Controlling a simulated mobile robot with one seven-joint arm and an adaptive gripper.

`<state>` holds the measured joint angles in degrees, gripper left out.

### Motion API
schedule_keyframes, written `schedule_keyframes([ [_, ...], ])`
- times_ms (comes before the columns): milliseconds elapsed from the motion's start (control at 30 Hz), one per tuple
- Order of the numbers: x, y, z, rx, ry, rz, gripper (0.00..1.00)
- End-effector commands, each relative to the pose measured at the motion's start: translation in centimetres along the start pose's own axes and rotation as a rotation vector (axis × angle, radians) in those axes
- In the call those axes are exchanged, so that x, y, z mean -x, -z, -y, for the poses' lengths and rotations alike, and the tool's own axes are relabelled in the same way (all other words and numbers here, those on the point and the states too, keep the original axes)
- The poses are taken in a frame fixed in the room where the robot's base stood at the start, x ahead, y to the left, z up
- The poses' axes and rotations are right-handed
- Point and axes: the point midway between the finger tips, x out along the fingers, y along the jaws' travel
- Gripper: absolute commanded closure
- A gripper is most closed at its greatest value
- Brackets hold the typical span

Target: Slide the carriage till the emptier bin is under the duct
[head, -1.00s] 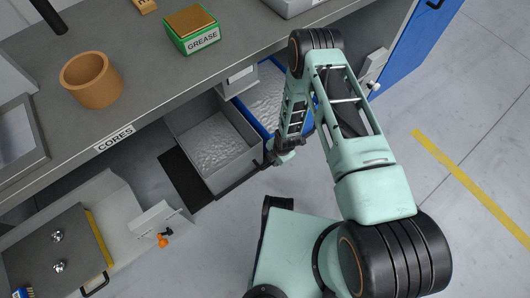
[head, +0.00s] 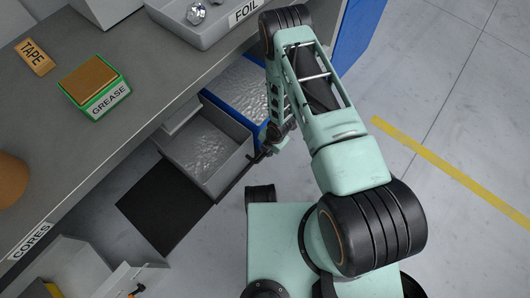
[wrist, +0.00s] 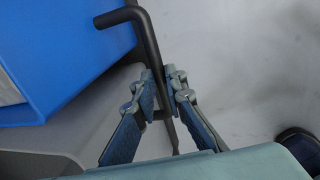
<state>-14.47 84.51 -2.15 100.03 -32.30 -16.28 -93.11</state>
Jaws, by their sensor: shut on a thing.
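The carriage under the bench carries a grey bin (head: 212,182) and, to its right, a blue bin (head: 262,122). Both hold silvery crumpled material below their rims; I cannot tell surely which holds less. A dark bar (head: 236,182) runs along the front of the grey bin. My gripper (head: 266,150) is at the right end of this bar. In the wrist view my gripper (wrist: 161,88) is shut on a bent black handle (wrist: 147,35), with the blue bin (wrist: 70,50) at upper left. A pale grey box (head: 182,115), perhaps the duct's end, shows behind the grey bin.
A black strip (head: 165,205) lies bare left of the grey bin. On the bench (head: 140,60) stand a green grease box (head: 92,90), a tape block (head: 36,58) and a foil tray (head: 215,30). The floor (head: 440,90) at right is clear.

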Motion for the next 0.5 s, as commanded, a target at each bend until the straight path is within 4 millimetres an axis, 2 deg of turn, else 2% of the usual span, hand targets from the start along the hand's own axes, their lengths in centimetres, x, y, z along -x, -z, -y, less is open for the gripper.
schedule_keyframes([
  [500,0.03,-0.77,0.11,-0.002,0.002,0.007,1.00],
])
